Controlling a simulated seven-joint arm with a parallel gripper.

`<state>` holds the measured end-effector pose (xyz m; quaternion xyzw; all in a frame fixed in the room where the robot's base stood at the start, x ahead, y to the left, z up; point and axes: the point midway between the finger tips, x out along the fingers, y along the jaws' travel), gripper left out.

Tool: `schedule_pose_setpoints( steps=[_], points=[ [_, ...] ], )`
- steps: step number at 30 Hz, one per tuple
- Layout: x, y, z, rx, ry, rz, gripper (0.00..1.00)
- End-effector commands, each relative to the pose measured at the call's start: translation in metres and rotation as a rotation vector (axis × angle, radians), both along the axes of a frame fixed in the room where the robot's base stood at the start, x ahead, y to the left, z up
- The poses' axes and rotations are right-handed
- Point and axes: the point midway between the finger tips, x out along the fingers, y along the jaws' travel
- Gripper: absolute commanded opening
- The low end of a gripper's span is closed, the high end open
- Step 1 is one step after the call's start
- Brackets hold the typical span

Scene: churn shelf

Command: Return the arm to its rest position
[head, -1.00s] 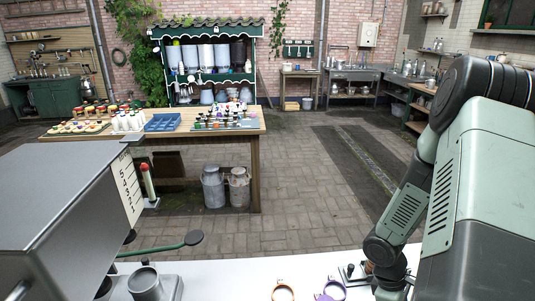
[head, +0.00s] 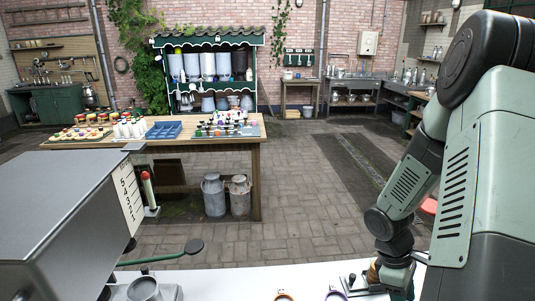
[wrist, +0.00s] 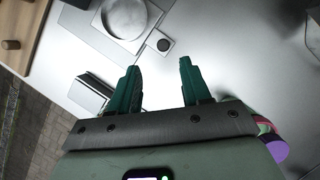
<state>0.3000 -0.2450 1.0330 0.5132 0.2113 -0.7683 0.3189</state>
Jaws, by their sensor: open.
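My arm reaches down at the right of the head view, and its gripper end is low, near the white counter (head: 240,279). In the wrist view my gripper (wrist: 158,80) is open, with two green fingers apart and nothing between them. Its fingertips are over the white surface (wrist: 215,35). In the head view the fingers are hidden at the bottom edge.
A grey machine with a number scale (head: 75,205) stands at the left of the counter, with a metal cup (head: 144,288) beside it. An orange ring (head: 284,296) and a purple ring (head: 336,294) lie near my arm. A wooden table (head: 190,141) stands beyond.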

Motion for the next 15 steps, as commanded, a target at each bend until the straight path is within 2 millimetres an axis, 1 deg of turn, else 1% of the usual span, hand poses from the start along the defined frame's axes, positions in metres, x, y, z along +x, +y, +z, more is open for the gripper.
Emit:
schedule_pose_setpoints(
  steps=[1,2,3,15],
  points=[
    [0.004,0.002,0.009,-0.002,-0.005,0.000,0.48],
    [0.005,0.004,0.014,-0.002,-0.005,0.000,0.48],
    [0.000,0.002,0.004,0.003,0.006,-0.001,0.48],
    [-0.020,-0.018,-0.068,0.004,0.004,0.000,0.48]
  ],
)
